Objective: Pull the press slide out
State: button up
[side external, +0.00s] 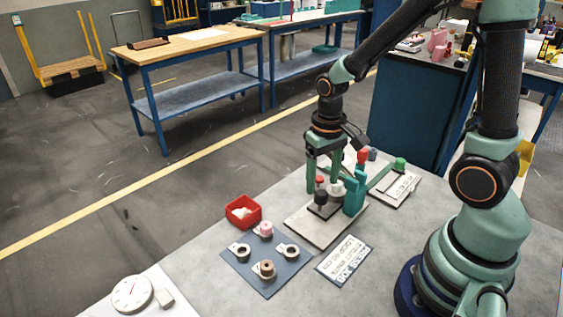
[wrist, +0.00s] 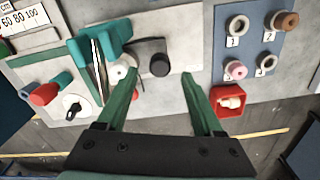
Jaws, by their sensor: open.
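The press stands on a pale base plate (side external: 305,228) and has a teal frame (side external: 355,190), which also shows in the wrist view (wrist: 98,45). A dark slide (side external: 327,211) lies at the frame's foot and carries a black knob (side external: 320,197). The wrist view shows this knob (wrist: 159,65) just beyond my fingertips, roughly midway between them. A white round part (wrist: 121,70) sits beside the slide, close to one finger. My gripper (side external: 323,183) is open above the slide; its two green fingers (wrist: 157,82) are spread apart. I cannot tell whether either finger touches anything.
A blue mat (side external: 265,275) with several ring-shaped parts and a red bin (side external: 242,212) lie beside the press. A printed card (side external: 343,261) lies in front. A round dial (side external: 132,294) is at front left.

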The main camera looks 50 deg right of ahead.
aim_at(321, 192)
jog(key=shift+f, duration=1.75)
grip_shut()
